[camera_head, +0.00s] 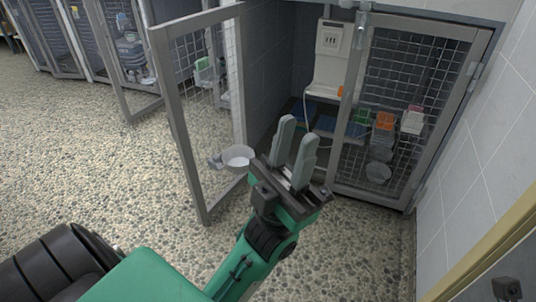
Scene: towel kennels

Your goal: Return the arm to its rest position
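My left gripper (293,153) is in the middle of the head view, at the end of my green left arm (255,258). Its two grey fingers point up and stand apart, with nothing seen between them. It is in front of the opening of a kennel whose mesh door (197,110) stands open on the left. My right gripper does not show; a small dark part at the bottom right corner is unclear.
A white bowl (239,156) is at the open door, left of my gripper. The right mesh panel (408,110) has orange, green and pink containers behind it. A white box (328,58) hangs inside. Pebbled floor (85,160) is clear on the left; a tiled wall (480,160) bounds the right.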

